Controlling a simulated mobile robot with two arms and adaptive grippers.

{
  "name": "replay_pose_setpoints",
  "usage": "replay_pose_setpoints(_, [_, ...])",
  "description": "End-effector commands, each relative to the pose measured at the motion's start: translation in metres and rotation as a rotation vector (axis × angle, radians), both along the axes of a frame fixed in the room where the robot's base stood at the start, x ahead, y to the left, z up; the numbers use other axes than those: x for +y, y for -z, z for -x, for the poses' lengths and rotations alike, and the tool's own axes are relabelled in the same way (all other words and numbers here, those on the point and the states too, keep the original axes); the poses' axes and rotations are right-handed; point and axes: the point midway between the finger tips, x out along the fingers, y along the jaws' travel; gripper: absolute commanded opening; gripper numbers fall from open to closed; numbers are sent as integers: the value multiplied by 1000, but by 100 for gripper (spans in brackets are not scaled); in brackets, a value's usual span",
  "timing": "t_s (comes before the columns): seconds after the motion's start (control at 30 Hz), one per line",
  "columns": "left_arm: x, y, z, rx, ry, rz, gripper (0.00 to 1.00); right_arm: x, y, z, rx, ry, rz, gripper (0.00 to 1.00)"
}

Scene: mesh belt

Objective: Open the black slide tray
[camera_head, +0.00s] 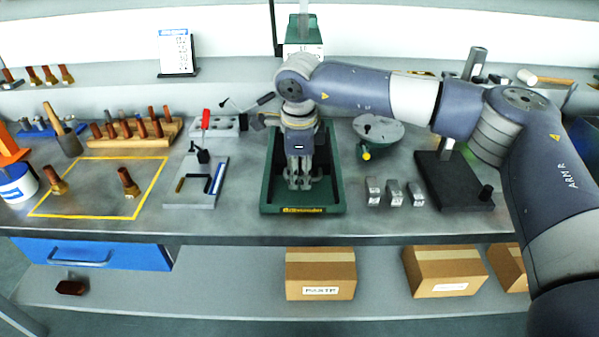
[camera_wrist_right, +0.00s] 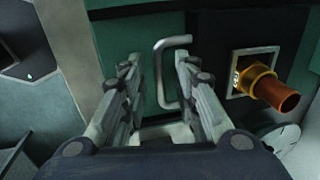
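The black slide tray (camera_wrist_right: 215,32) shows in the right wrist view as a dark plate beside green machine parts. A bent metal handle (camera_wrist_right: 159,78) stands at its left edge. My right gripper (camera_wrist_right: 157,62) is open, with its fingers on either side of the handle; I cannot tell whether they touch it. In the head view my right gripper (camera_head: 299,182) points down over the green machine base (camera_head: 270,205), and my arm hides much of the machine. The tray and handle cannot be made out there. My left gripper is not in view.
A brass-and-copper fitting (camera_wrist_right: 262,82) sits in a square-framed opening in the dark plate. Several metal blocks (camera_head: 393,193) and a black stand (camera_head: 452,180) are to the right. A grey fixture (camera_head: 195,185) is left of the base. The bench's front strip is clear.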

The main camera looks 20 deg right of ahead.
Motion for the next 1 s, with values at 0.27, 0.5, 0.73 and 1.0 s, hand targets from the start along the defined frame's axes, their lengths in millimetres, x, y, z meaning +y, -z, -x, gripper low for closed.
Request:
replay_pose_setpoints(0.27, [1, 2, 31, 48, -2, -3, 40, 1, -18, 1, -4, -1, -2, 28])
replay_pose_setpoints(0.5, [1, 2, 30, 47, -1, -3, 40, 3, -68, 8, -4, -1, -3, 28])
replay_pose_setpoints(0.73, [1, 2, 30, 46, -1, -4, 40, 4, -106, 14, -1, 1, -2, 28])
replay_pose_setpoints(1.0, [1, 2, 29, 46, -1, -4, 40, 4, -117, 16, 2, 0, -1, 28])
